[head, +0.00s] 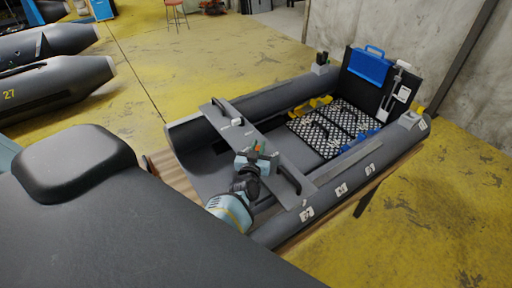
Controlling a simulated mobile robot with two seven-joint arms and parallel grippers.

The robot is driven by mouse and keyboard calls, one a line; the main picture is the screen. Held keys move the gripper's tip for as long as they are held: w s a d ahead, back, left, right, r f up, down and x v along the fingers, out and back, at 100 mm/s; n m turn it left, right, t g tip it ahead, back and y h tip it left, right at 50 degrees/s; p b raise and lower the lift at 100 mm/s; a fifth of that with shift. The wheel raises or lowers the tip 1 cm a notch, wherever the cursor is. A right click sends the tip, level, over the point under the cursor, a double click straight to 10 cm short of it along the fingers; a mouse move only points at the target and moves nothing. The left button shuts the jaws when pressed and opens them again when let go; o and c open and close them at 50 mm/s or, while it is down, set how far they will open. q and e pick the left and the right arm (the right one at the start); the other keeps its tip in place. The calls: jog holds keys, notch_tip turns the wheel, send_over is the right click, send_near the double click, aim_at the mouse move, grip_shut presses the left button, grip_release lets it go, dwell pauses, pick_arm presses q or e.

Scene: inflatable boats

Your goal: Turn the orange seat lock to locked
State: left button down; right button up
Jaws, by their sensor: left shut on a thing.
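The grey inflatable boat (275,104) has a grey seat board (215,117) lying across it. The orange seat lock (256,147) shows as a small orange bit on the seat, mostly hidden by my left gripper. My left gripper (257,157) comes in from the lower left over the seat and is shut on the lock. A small green spot shows beside the fingers. The lock's exact angle is too small and covered to tell. My right gripper is not in view.
Black handles (289,180) stand on the seat. A checkered floor panel (335,127), yellow parts (311,106) and a blue case (368,65) are in the boat's far half. Other boats (60,88) lie at the left; yellow floor (190,60) is free behind.

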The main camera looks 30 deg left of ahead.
pick_arm(q)
jog(key=shift+a+r+n+g+y, duration=0.1)
jog(key=shift+n+g+y, duration=0.5)
jog(key=shift+n+y, duration=0.5)
jog(key=shift+y, duration=0.3)
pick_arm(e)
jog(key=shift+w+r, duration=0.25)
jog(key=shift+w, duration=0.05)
pick_arm(q)
jog(key=shift+a, duration=0.1)
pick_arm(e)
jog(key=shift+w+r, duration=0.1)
pick_arm(q)
jog(key=c, duration=1.4)
grip_release()
jog(key=shift+o, duration=0.2)
jog(key=shift+s, duration=0.1)
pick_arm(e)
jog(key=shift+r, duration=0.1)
pick_arm(q)
jog(key=shift+a, duration=0.1)
